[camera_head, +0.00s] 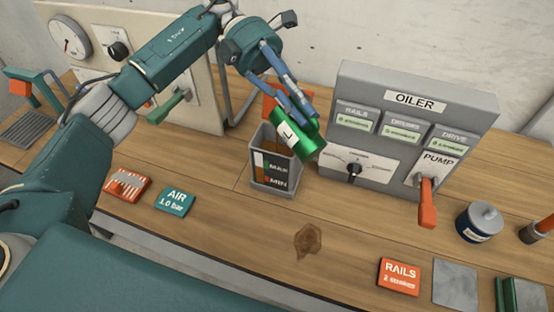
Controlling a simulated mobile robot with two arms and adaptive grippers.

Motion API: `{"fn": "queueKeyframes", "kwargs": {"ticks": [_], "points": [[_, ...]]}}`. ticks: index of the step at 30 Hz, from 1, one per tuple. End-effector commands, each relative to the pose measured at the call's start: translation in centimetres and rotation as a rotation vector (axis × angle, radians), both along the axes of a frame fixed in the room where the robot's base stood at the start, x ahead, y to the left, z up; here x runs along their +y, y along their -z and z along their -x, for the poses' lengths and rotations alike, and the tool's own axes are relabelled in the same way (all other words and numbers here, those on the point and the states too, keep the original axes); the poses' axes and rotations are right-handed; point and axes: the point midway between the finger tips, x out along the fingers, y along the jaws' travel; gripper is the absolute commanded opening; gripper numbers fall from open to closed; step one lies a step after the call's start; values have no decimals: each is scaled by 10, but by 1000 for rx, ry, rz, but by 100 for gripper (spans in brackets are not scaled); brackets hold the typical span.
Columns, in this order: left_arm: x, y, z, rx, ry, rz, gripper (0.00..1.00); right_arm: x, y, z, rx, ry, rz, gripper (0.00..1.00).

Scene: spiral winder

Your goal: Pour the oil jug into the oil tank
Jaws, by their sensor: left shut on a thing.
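My left gripper (290,98) comes in from the upper left and is shut on the green oil jug (311,144). The jug is tilted over the oil tank (275,183), with its body at the tank's upper right rim. The tank is a grey open box on the wooden bench with a window marked MAX and MIN on its front. Brown oil shows in the tank's window. I cannot tell whether oil is flowing from the jug. My right gripper is not in view.
The grey OILER panel (425,115) with a red pump lever (427,203) stands right of the tank. A blue canister (479,222) is further right. AIR (175,201) and RAILS (399,277) cards lie along the front. A brown stain (308,240) marks the bench before the tank.

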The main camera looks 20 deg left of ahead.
Motion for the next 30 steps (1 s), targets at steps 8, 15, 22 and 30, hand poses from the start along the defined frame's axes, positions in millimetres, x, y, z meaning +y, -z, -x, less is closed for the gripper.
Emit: {"fn": "queueKeyframes", "kwargs": {"ticks": [8, 15, 22, 30], "points": [[0, 0, 0, 0, 0, 1, 0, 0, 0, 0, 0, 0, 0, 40], [3, 4, -3, 27, -2, 38, 0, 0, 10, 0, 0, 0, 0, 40], [6, 3, -4, 45, 2, 68, 0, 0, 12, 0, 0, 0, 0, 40], [6, 3, -4, 46, 2, 67, 0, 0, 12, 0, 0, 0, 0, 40]]}}
